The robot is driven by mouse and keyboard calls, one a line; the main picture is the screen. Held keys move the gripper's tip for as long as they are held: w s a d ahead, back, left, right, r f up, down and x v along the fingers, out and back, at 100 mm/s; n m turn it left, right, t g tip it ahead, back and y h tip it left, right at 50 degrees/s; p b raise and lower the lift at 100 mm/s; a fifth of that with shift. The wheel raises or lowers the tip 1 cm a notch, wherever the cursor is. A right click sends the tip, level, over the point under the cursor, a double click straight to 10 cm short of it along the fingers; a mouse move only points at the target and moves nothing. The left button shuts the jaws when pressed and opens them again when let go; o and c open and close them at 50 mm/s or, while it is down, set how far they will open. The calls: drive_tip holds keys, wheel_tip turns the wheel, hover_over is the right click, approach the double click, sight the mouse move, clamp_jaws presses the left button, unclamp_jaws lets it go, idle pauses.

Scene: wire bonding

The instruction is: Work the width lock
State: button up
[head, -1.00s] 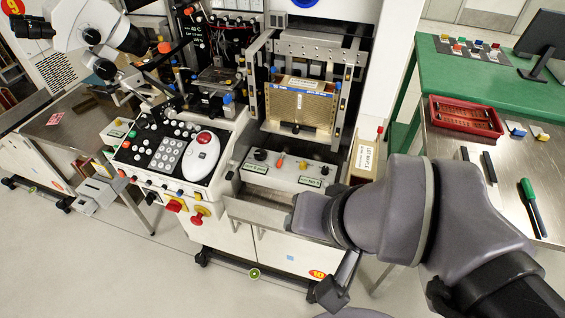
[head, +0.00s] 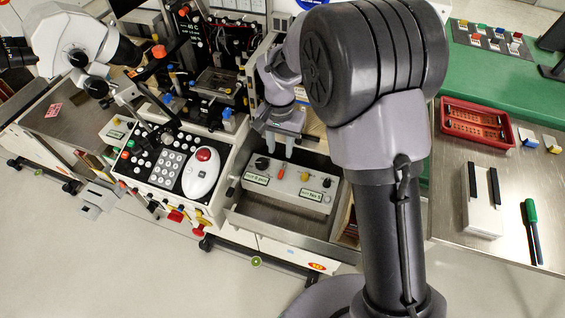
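A pale control box (head: 290,195) stands on the machine's front shelf. On its top are a black knob (head: 262,163), a small orange-red lever (head: 281,172), a yellow knob (head: 304,176) and another black knob at the right. Its green-edged labels are too small to read, so I cannot tell which control is the width lock. My gripper (head: 280,147) points down just above and behind the box, near the orange lever. Its two fingers look apart with nothing visible between them. My arm hides most of the magazine area behind it.
A keypad panel with a white device (head: 202,172) bearing a red button lies to the left. A microscope (head: 75,40) stands at the far left. At the right, a steel table holds a red tray (head: 474,122), a white block with black strips (head: 482,212) and a green-handled tool (head: 531,212).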

sight(281, 173)
wheel_tip(281, 173, down, 11)
drive_tip(key=b, duration=0.3)
drive_tip(key=shift+w+f+b, duration=0.1)
drive_tip(key=shift+f+b, duration=0.1)
drive_tip(key=shift+b, duration=0.1)
clamp_jaws()
